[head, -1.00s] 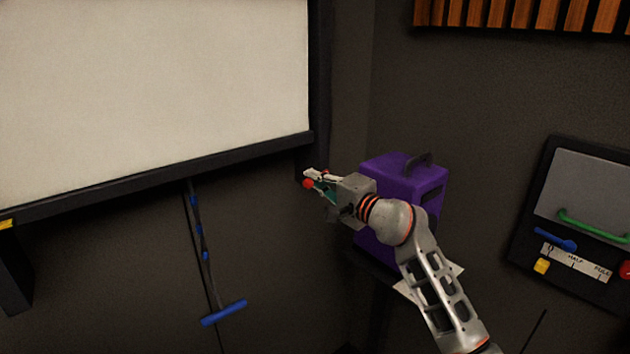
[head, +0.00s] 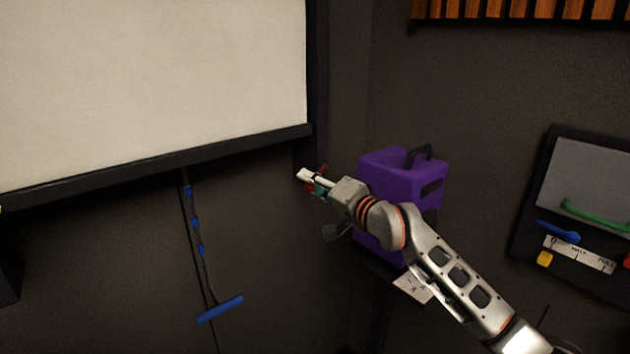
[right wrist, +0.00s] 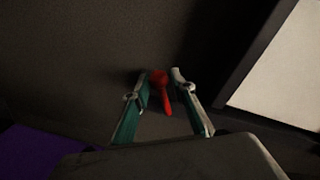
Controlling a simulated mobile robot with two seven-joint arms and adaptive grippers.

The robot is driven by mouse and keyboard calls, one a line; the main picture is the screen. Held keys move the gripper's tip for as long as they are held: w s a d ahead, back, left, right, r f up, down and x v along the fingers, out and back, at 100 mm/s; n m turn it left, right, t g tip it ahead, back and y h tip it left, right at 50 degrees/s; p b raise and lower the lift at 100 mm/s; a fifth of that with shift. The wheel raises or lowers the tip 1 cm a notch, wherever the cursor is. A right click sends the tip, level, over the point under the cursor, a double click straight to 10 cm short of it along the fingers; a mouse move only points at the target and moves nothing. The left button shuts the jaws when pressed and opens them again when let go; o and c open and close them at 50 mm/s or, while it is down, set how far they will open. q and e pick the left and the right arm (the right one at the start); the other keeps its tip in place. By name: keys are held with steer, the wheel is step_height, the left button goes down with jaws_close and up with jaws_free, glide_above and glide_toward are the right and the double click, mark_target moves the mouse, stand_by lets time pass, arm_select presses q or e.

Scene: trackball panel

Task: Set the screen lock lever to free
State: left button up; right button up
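A small red lever with a round knob (right wrist: 159,77) stands out from the dark wall beside the screen's lower right corner. Only bits of the red lever (head: 323,168) show in the head view, partly hidden by the fingers. My right gripper (head: 310,178) is at the lever. In the right wrist view, its two fingers (right wrist: 160,75) are apart, one on each side of the red knob, with a narrow gap visible. No lever markings are readable. My left gripper is not in view.
The pale screen (head: 150,80) with its dark frame is left of the gripper. A purple box (head: 390,170) with a handle stands behind my right arm. A blue T-shaped pull handle (head: 220,309) hangs below the screen. A control panel (head: 590,180) is at right.

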steer(key=shift+r, duration=0.15)
steer(key=shift+d, duration=0.3)
steer(key=v, duration=1.1)
steer(key=shift+s, duration=0.4)
